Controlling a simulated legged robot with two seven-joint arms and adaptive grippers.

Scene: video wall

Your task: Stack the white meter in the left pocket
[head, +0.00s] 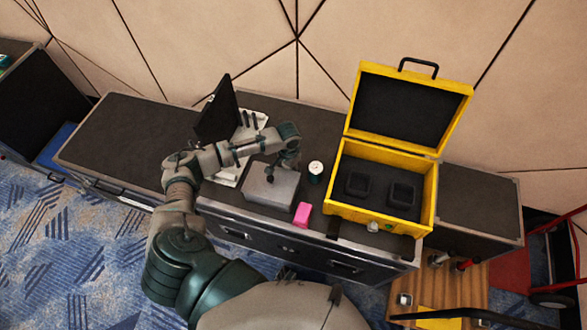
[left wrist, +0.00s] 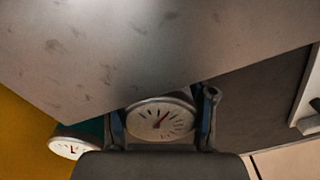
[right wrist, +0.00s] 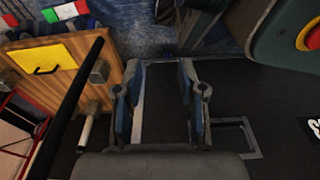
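My left gripper (head: 272,176) is low over the back of the grey metal box (head: 272,188). In the left wrist view its fingers (left wrist: 162,112) sit on both sides of a white-dialled meter (left wrist: 160,120) and appear shut on it. This meter overlaps a corner of the box there; the head view hides it. A second, teal-bodied meter (head: 316,168) with a white dial stands right of the box and shows in the left wrist view (left wrist: 72,148). The yellow case (head: 340,213) is open, with a left pocket (head: 357,184) and a right pocket (head: 403,194). My right gripper (right wrist: 160,85) is open and empty.
A pink block (head: 302,214) lies between the box and the case. A dark upright screen (head: 217,112) and white papers (head: 250,118) are behind my left arm. The case lid (head: 405,108) stands raised at the back. The counter's left part (head: 120,140) is clear.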

